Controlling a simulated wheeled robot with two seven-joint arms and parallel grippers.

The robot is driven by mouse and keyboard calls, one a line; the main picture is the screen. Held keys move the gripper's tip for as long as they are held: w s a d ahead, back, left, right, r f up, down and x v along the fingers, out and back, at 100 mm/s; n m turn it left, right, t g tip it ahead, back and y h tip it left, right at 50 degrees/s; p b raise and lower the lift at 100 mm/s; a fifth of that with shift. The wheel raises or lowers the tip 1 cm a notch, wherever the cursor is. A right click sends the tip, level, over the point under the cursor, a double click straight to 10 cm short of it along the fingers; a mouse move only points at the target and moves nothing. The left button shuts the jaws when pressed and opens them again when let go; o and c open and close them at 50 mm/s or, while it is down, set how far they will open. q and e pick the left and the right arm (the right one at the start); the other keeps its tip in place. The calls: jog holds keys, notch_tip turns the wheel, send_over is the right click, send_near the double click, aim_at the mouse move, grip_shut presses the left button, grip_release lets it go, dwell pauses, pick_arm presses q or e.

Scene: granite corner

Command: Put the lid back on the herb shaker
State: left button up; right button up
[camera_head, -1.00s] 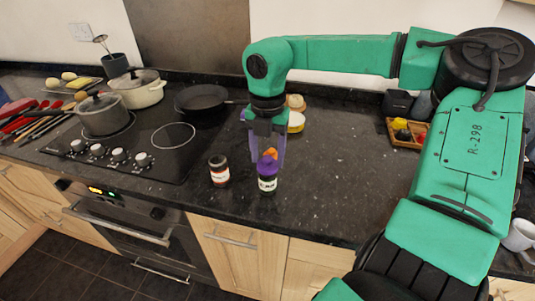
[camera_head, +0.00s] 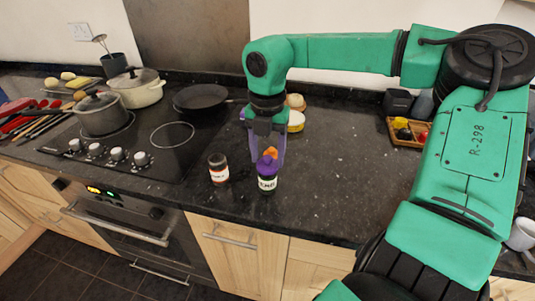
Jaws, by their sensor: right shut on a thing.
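The herb shaker (camera_head: 267,183) is a small dark jar with a white label. It stands upright near the front edge of the counter. My left gripper is not in view.
A similar dark jar (camera_head: 218,169) with a red and white label stands just left of the shaker. The hob (camera_head: 135,145) with pots and a black pan (camera_head: 201,97) lies further left. A wooden tray (camera_head: 405,138) is at the right. The counter between is clear.

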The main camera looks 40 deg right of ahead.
dwell(0.6)
jog(key=o, duration=1.4)
jog(key=shift+c, duration=0.2)
jog(key=shift+o, duration=0.3)
jog(key=shift+r+p, duration=2.25)
jog(key=shift+r, duration=1.3)
grip_shut()
jog(key=shift+f, duration=0.1)
jog(key=shift+f+b, duration=2.4)
jog(key=shift+f, duration=0.25)
